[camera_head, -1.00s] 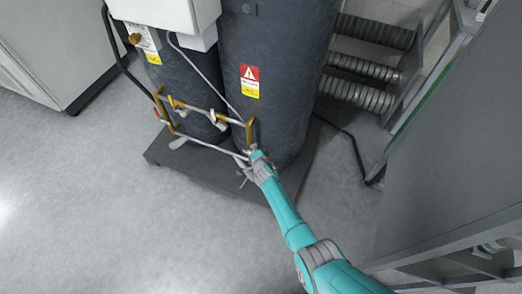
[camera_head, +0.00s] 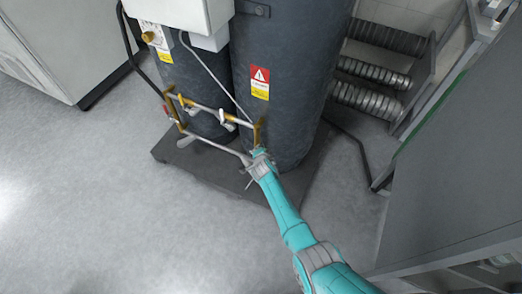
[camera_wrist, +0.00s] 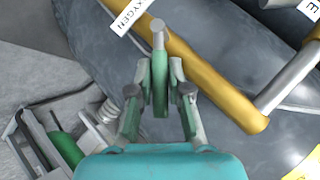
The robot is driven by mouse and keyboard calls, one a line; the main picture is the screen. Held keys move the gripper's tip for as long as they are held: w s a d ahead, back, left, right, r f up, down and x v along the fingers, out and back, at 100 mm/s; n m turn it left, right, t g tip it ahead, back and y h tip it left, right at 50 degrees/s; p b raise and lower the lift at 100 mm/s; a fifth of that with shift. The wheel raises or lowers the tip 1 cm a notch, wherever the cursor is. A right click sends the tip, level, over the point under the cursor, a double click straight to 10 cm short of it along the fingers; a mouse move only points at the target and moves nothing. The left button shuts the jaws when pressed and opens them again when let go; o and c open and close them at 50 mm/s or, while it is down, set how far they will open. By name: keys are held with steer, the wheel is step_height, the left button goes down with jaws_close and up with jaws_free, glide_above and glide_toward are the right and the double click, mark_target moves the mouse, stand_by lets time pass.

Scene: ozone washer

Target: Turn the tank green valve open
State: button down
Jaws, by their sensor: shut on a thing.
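The green valve (camera_wrist: 160,88) shows in the wrist view as a narrow green handle below a grey round-ended stem, beside the brass pipe. My gripper (camera_wrist: 160,72) has one finger on each side of the handle and is shut on it. In the head view my gripper (camera_head: 259,160) is at the low right end of the pipework, in front of the large dark tank (camera_head: 285,55). The valve is too small and covered to make out there. Exact finger contact is partly hidden.
A smaller dark tank (camera_head: 195,90) stands to the left, with brass and white pipework (camera_head: 212,110) in front. Both tanks stand on a dark base plate (camera_head: 180,158). A grey cabinet (camera_head: 455,170) is close on the right. The floor at front left is clear.

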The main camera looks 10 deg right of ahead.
steer(key=c, duration=1.1)
jaws_free()
steer(key=shift+s+r, duration=0.1)
steer(key=shift+s, duration=0.05)
steer(key=shift+v, duration=5.85)
